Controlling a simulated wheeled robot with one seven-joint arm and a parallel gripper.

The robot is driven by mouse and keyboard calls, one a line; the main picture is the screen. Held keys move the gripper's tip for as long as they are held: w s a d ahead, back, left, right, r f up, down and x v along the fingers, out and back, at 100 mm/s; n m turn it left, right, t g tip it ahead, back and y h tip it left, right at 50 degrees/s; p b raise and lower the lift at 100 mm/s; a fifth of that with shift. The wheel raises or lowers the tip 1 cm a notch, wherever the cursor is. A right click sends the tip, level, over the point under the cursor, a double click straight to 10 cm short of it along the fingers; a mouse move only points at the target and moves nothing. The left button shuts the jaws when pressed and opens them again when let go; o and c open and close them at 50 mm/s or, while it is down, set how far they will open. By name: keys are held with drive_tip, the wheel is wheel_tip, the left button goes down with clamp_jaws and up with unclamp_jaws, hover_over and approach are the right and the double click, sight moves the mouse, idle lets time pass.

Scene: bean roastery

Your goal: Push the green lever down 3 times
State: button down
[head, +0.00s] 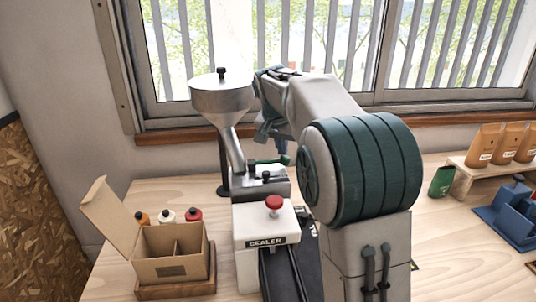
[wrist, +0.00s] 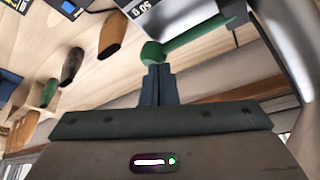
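The green lever (head: 266,162) sticks out to the right from the metal machine under the funnel in the head view. It ends in a round green knob. In the wrist view the lever (wrist: 195,38) runs from the knob (wrist: 152,53) up to the right. My gripper (wrist: 158,68) has its two dark fingers together, with nothing seen between them. The fingertips are right at the knob; I cannot tell whether they touch it. In the head view my gripper (head: 282,147) is just above the knob, partly hidden by my arm.
A white sealer (head: 262,236) with a red knob (head: 273,203) stands in front of the lever machine. A metal funnel (head: 221,98) rises behind it. An open cardboard box (head: 160,250) is at left. Brown bags (head: 505,142) and a blue holder (head: 510,222) are at right.

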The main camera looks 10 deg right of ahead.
sight(282, 157)
drive_tip(key=shift+r, duration=0.1)
wheel_tip(282, 157, up, 6)
drive_tip(key=p, duration=0.5)
idle(1.8)
